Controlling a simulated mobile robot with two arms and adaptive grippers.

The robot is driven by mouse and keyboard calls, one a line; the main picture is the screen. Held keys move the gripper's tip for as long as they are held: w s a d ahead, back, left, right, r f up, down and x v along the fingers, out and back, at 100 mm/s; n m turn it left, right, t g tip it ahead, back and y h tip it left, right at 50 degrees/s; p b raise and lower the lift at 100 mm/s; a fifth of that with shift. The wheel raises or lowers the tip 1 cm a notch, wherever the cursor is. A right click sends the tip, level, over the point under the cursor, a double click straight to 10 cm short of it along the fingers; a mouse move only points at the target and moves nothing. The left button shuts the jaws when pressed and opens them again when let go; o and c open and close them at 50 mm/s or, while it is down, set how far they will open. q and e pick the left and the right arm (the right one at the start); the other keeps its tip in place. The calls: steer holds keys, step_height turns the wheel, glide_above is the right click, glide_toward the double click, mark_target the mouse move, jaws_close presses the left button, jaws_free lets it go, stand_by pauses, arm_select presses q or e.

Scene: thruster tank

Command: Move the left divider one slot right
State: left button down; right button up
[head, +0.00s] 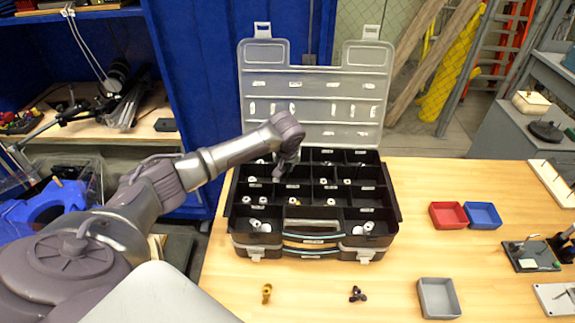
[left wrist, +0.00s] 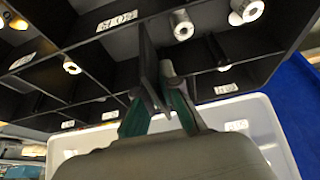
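The black organizer case (head: 384,214) stands open on the wooden table, its inside split into compartments by black dividers. My left gripper (head: 283,170) reaches down into its back row, left of the middle. In the left wrist view, the fingers (left wrist: 155,85) are close together, with a thin black divider (left wrist: 148,58) between them. They appear shut on it. Its lower edge is hidden, so I cannot tell whether it sits in its slot or is raised. In the head view, my gripper hides this divider. My right gripper is not in view.
White rolls (head: 255,224) lie in several compartments. The clear lid (head: 315,100) stands up behind the case. A red bin (head: 448,215), a blue bin (head: 482,215) and a grey bin (head: 438,298) are at right. A brass fitting (head: 267,293) and a dark knob (head: 357,294) lie in front.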

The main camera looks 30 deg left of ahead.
arm_select(q)
steer(key=shift+f, duration=0.3)
steer(key=shift+f, duration=0.25)
steer(key=shift+f, duration=0.2)
steer(key=shift+f, duration=0.5)
steer(key=shift+f, duration=0.35)
stand_by(0.3)
steer(key=shift+f, duration=0.4)
steer(key=shift+f+b, duration=0.3)
steer(key=shift+f, duration=0.3)
stand_by(0.4)
